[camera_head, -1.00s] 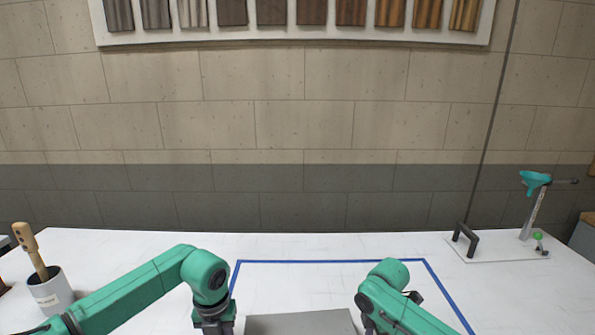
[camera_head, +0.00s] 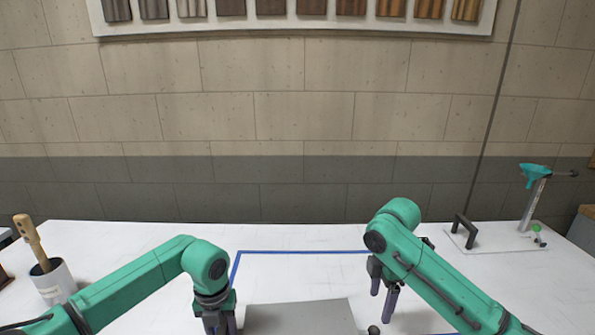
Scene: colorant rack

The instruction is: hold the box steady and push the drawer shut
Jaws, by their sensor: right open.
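The grey box (camera_head: 300,317) lies at the bottom middle of the head view, with its flat top showing and its near part cut off by the frame. A small dark round knob (camera_head: 374,330) shows just off its right side; the drawer itself is hidden or out of frame. My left gripper (camera_head: 220,326) points down close against the box's left side; its tips are cut off, so I cannot tell its opening or contact. My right gripper (camera_head: 384,298) is open and empty, pointing down to the right of the box, near the knob and apart from the box.
A blue tape outline (camera_head: 300,252) surrounds the work area on the white table (camera_head: 130,238). A white pot with a wooden-handled tool (camera_head: 52,283) stands at the left. A stand with a teal funnel (camera_head: 534,196) and a dark handle (camera_head: 464,231) are at the back right.

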